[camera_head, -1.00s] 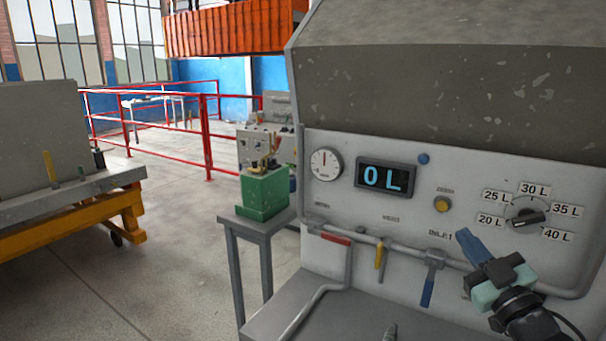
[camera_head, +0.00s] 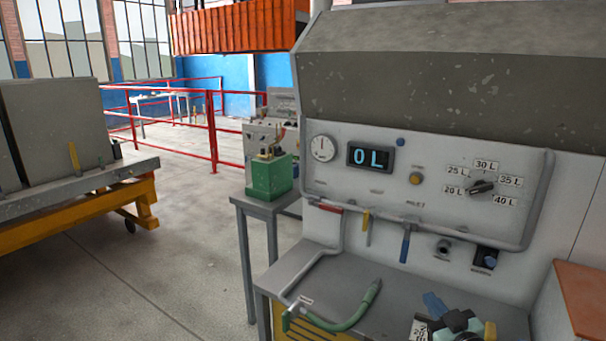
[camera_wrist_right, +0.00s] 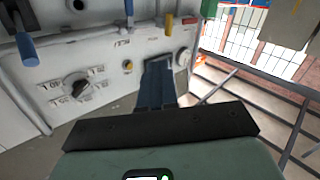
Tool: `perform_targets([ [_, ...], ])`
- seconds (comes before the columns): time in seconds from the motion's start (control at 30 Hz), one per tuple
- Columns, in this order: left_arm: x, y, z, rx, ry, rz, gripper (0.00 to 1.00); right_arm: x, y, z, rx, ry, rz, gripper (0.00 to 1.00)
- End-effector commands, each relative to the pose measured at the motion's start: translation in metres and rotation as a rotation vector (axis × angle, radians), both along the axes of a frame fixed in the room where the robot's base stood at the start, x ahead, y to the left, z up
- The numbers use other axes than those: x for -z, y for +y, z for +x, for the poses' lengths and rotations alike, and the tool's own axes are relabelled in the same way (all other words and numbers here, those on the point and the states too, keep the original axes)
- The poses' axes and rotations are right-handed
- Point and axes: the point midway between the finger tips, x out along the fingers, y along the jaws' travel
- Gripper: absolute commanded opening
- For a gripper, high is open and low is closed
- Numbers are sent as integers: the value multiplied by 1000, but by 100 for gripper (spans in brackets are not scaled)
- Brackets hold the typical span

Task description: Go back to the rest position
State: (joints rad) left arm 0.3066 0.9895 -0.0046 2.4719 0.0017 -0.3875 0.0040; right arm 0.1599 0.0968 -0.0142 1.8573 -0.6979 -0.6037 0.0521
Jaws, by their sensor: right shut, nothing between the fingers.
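My right gripper (camera_head: 434,304) is low in the head view, over the grey bench of the dosing panel. Its blue fingers are together with nothing between them. In the right wrist view the shut fingers (camera_wrist_right: 158,85) point toward the panel and partly cover its display. The gripper is apart from the panel's controls. My left gripper is not in view.
The panel has a 0 L display (camera_head: 370,157), a litre knob (camera_head: 481,187) and a blue-handled valve (camera_head: 405,246). A green hose (camera_head: 350,321) lies on the bench. A green box (camera_head: 270,177) stands on a side table. Open floor (camera_head: 190,240) lies left of it.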

Motion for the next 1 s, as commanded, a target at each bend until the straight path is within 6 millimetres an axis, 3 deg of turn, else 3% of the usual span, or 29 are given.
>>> perform_targets([
  [0.03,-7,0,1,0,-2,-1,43,39,5,2,5,91,41,0],
  [0.1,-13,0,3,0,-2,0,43,92,12,-2,18,210,97,0],
  [0.27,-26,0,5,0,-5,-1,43,209,34,-34,59,497,221,0],
  [0.37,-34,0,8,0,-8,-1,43,275,50,-70,92,683,291,0],
  [0.5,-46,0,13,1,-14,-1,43,353,77,-139,145,951,380,0],
  [0.6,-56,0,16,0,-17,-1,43,395,97,-200,189,1147,436,0],
  [0.7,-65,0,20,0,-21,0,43,423,118,-264,235,1338,482,0],
  [0.8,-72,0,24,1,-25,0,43,436,136,-321,277,1502,515,0],
  [0.9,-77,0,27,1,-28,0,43,439,148,-364,309,1622,535,0],
  [1.0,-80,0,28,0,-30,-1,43,439,155,-389,329,1692,546,0],
])
